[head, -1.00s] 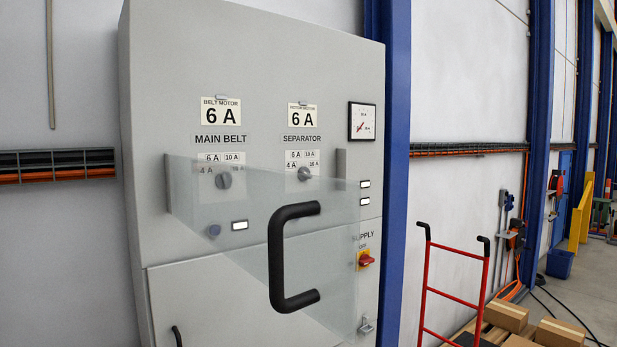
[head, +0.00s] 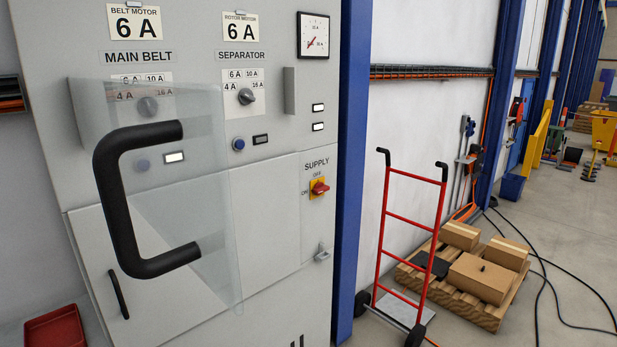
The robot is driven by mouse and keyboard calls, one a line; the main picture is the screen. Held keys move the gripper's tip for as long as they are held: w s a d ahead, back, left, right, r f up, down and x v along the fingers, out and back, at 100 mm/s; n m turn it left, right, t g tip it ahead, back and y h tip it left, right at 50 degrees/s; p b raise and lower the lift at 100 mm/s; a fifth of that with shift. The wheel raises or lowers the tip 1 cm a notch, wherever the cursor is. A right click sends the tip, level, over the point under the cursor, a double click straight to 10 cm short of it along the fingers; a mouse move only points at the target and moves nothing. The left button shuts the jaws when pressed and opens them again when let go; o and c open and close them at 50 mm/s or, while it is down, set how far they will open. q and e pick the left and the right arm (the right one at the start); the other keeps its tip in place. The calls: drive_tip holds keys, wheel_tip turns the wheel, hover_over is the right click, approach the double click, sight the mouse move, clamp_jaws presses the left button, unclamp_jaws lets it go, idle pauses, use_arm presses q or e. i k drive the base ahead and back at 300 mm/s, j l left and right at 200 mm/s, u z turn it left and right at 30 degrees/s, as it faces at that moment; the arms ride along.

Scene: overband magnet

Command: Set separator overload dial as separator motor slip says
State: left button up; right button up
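The main belt dial (head: 148,106) sits to the left, behind a clear cover (head: 205,200) with a big black handle (head: 115,200). The belt motor slip (head: 134,22) also reads 6 A. Neither gripper is in view.
A red and yellow supply switch (head: 318,188) is at the cabinet's right. A red hand truck (head: 408,250) and a pallet with boxes (head: 480,280) stand right of the cabinet. A red bin (head: 56,330) is at lower left. Black cables cross the floor at right.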

sight(246, 95)
drive_tip(key=i+l+z, duration=0.15)
drive_tip(key=i+z, duration=0.5)
drive_tip(key=i, duration=0.15)
drive_tip(key=i+u, duration=0.2)
drive_tip(key=i, duration=0.2)
drive_tip(key=i+l+u, duration=0.2)
drive_tip(key=i, duration=0.15)
